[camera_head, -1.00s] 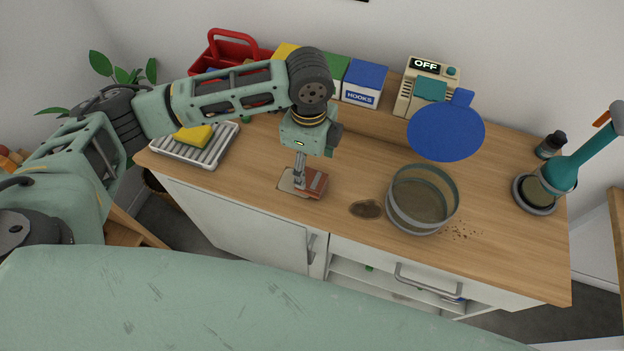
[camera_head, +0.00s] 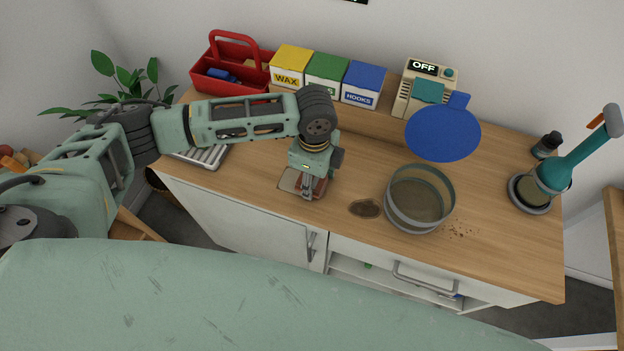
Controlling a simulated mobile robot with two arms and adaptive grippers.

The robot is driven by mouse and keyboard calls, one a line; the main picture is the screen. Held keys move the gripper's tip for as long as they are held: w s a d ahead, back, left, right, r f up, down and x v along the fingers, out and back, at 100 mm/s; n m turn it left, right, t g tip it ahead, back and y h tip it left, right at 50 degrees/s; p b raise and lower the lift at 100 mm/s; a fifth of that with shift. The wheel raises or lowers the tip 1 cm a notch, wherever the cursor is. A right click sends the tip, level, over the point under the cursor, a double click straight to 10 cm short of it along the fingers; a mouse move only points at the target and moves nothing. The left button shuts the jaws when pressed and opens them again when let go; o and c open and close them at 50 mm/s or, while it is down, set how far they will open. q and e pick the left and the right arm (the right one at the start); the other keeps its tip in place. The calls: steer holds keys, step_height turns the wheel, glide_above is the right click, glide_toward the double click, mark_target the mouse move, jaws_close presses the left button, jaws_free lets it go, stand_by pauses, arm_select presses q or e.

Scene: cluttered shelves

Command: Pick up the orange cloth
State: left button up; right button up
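The orange cloth (camera_head: 321,188) is a small reddish-orange piece on the wooden worktop (camera_head: 480,195), left of the glass bowl. A flat beige piece (camera_head: 288,180) lies against its left side. My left gripper (camera_head: 307,193) points down with its fingers at the cloth, and hides part of it. The fingers look close together, but I cannot tell whether they grip the cloth. The cloth appears to be still on the worktop. My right gripper is not in view.
A glass bowl (camera_head: 420,212) stands to the right, with a brown stain (camera_head: 365,208) beside it and crumbs on its other side. A blue round paddle (camera_head: 443,133), labelled boxes (camera_head: 326,75) and a red caddy (camera_head: 205,82) are behind. A grey rack (camera_head: 205,156) is partly behind my arm.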

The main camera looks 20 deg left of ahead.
arm_select(q)
steer(key=c, duration=0.5)
